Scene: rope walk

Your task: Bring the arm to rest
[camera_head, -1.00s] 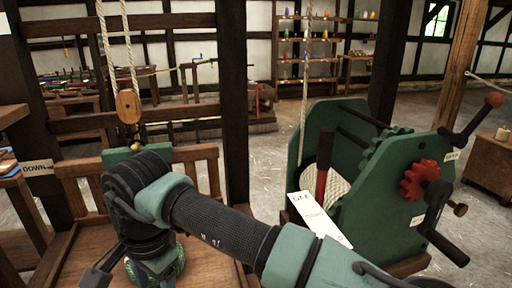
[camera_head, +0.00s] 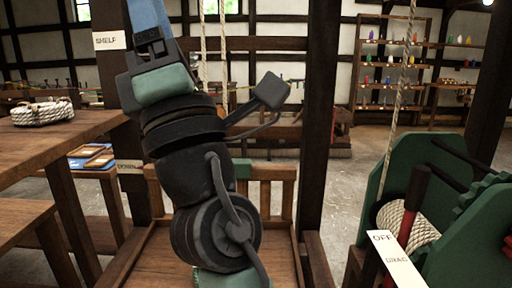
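My arm rises from the bottom centre of the head view and bends up to the upper left. My gripper (camera_head: 147,48) is at its far end, pointing up near the top edge, well above the wooden frame. A flat blue piece (camera_head: 150,16) shows at its end and runs out of the picture; I cannot tell whether it is part of the gripper or something behind or in it. The fingertips are not clear, so open or shut cannot be told.
A wooden table (camera_head: 30,140) with a rope coil (camera_head: 42,112) stands left. A post carries a SHELF sign (camera_head: 109,41). A dark post (camera_head: 318,120) stands right of my arm. A green winch (camera_head: 450,165) with an OFF/DRAG label (camera_head: 397,258) is at the right.

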